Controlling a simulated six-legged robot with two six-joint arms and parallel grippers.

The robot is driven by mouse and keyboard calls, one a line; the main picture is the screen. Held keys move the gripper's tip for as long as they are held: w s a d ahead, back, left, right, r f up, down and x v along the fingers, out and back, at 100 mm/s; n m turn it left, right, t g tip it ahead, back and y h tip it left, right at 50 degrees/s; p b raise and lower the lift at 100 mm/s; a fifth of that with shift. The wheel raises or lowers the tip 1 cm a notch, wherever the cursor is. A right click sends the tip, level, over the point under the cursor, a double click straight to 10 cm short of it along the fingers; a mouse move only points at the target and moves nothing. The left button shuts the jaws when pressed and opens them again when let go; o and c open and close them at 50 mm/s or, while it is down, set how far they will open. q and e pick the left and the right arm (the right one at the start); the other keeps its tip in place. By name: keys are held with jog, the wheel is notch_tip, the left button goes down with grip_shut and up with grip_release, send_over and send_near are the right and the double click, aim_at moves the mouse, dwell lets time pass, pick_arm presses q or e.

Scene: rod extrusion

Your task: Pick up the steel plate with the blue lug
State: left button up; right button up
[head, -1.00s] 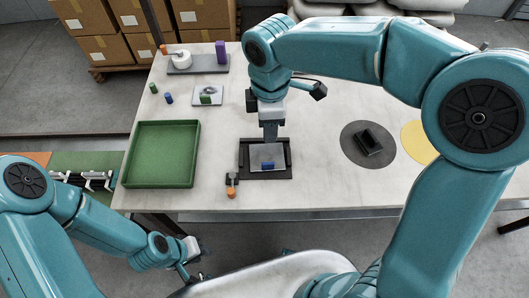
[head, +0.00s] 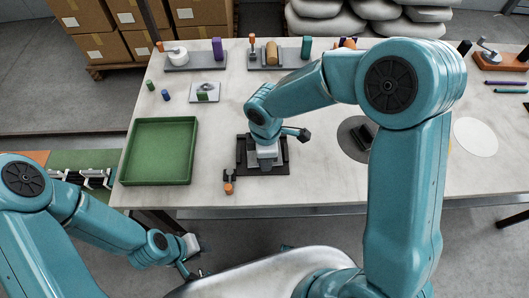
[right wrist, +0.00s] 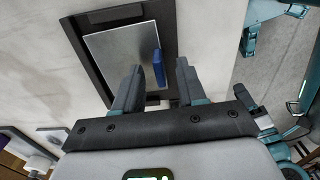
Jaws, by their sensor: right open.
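The steel plate (right wrist: 118,56) lies in a dark rectangular fixture (right wrist: 170,20) in the right wrist view. The blue lug (right wrist: 158,68) stands up from the plate near one edge. My right gripper (right wrist: 160,66) is open, with one finger on each side of the lug in this view; contact cannot be told. In the head view my right gripper (head: 266,164) is over the fixture (head: 242,164) and hides the plate and lug. My left gripper (head: 190,268) is low in front of the table, and its jaws are too small to read.
An orange-tipped clamp (head: 229,184) stands at the fixture's front left corner. A green tray (head: 159,152) lies to the left. Behind are a plate with a green lug (head: 205,92) and fixtures with a purple block (head: 218,49) and a wooden cylinder (head: 271,53). Bare table lies between.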

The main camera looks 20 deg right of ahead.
grip_shut()
dwell(1.4)
